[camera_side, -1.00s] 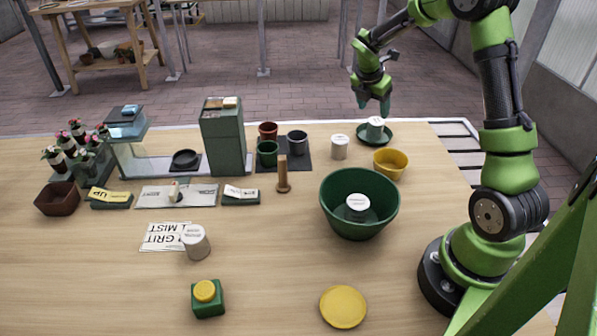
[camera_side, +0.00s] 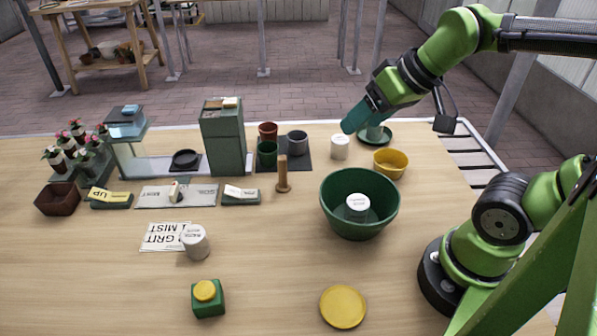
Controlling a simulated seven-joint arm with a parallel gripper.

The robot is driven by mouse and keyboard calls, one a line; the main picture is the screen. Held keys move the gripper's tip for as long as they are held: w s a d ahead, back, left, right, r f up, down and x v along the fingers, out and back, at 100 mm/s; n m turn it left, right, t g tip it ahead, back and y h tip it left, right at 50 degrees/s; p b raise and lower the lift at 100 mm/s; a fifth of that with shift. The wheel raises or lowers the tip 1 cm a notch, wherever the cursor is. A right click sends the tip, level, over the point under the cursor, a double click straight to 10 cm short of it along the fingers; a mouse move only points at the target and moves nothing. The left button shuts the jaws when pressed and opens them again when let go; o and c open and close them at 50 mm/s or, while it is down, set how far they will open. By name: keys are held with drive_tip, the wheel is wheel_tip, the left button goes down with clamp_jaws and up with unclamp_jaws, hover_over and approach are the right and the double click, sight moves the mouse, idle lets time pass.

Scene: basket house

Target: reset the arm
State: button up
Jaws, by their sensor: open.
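My gripper (camera_side: 352,122) is in the air at the upper right, over the far edge of the table. Its teal fingers point down and to the left, just above and beside a white-lidded tin (camera_side: 340,148) in the picture, and hold nothing that I can see. The gap between the fingers is hard to make out from this side. A green saucer (camera_side: 388,139) with a tin (camera_side: 374,133) on it lies behind my gripper, and the tin's top is hidden.
A green bowl (camera_side: 335,208) holding a white-topped tin stands below my gripper. A yellow bowl (camera_side: 390,163), a wooden peg (camera_side: 283,175) and a tall green box (camera_side: 223,140) are around it. A yellow disc (camera_side: 343,307) lies at the front. The middle front table is mostly clear.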

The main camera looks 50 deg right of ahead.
drive_tip(key=shift+s+a+m+t+y, duration=0.3)
drive_tip(key=shift+s+a+m+y, duration=0.1)
drive_tip(key=shift+s+a+m, duration=0.55)
